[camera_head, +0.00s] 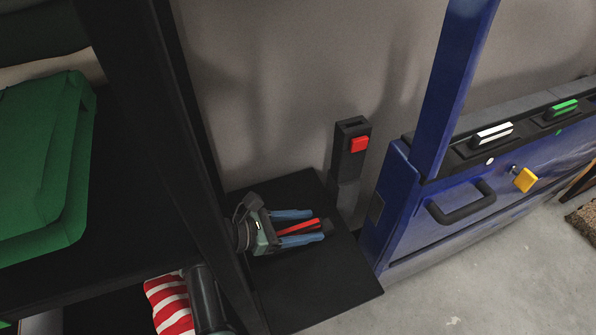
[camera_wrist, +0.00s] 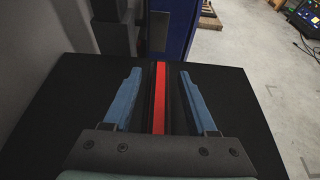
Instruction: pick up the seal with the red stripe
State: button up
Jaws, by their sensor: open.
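The seal with the red stripe (camera_head: 299,228) is a dark strip with a bright red line along it. It is over the black shelf (camera_head: 335,285); whether it touches the shelf is unclear. In the wrist view the seal (camera_wrist: 160,95) runs lengthwise between the two blue fingers, with a gap on each side. My gripper (camera_head: 308,226) is open around it, its fingers pointing right in the head view. It also shows in the wrist view (camera_wrist: 158,76). The seal's near end is hidden behind the gripper body.
A dark post with a red block (camera_head: 359,144) stands behind the shelf. The blue door (camera_head: 400,205) is to the right, with a black handle (camera_head: 462,203) and a yellow padlock-like piece (camera_head: 524,180). A black upright (camera_head: 185,150) and green bin (camera_head: 45,165) are left. The shelf's front is bare.

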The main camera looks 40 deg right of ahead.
grip_shut()
dwell(0.3)
